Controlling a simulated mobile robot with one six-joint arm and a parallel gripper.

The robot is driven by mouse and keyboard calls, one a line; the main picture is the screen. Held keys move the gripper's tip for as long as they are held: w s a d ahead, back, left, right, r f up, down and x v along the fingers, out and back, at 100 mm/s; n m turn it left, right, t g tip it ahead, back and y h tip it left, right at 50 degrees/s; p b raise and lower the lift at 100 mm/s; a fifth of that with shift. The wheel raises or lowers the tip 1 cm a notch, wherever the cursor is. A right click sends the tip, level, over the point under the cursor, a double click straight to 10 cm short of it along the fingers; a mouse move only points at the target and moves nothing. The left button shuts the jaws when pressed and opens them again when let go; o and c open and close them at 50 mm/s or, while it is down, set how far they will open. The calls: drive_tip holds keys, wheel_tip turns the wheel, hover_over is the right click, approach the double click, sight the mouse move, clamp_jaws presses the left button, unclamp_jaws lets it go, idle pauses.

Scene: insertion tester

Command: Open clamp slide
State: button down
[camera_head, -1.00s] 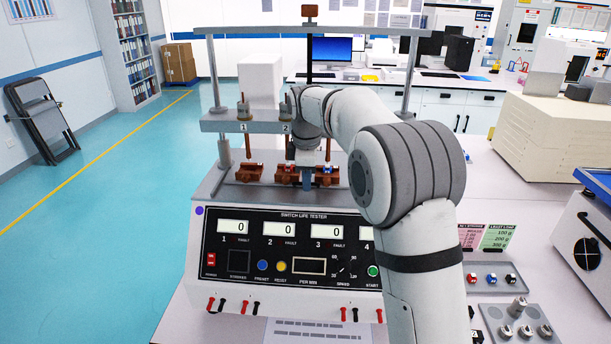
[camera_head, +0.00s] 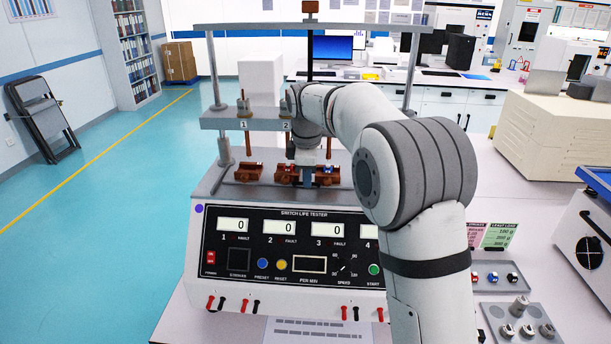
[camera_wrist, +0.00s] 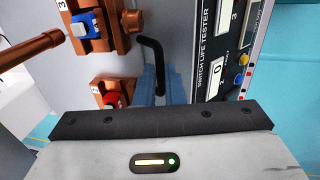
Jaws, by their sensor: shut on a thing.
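My gripper (camera_wrist: 161,86) has blue fingertips closed around a black bent rod (camera_wrist: 152,48), with the hooked end sticking out beyond them. Beside it in the wrist view are two copper-brown clamps. One holds a blue switch (camera_wrist: 85,27); the other holds a red switch (camera_wrist: 112,99) and is partly hidden by my gripper body. In the head view, my gripper (camera_head: 308,181) is low over the tester bed, between the red-switch clamp (camera_head: 284,175) and the blue-switch clamp (camera_head: 331,177). Another clamp (camera_head: 248,174) sits to the left. I cannot tell whether the rod touches a clamp.
The switch life tester's front panel (camera_head: 290,245) is close below my gripper. An overhead crossbar (camera_head: 232,122) and posts (camera_head: 223,152) frame the bed. A copper rod (camera_wrist: 30,50) reaches towards the blue-switch clamp. A grey tray of weights (camera_head: 520,322) lies at the right.

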drive_tip(key=s+b, duration=0.2)
drive_tip(key=s, duration=0.4)
drive_tip(key=shift+a, duration=0.1)
drive_tip(key=c, duration=1.5)
unclamp_jaws()
drive_tip(key=r, duration=0.2)
drive_tip(key=s+r, duration=0.1)
drive_tip(key=r, duration=0.4)
drive_tip(key=shift+s+r, duration=0.2)
drive_tip(key=shift+r, duration=0.15)
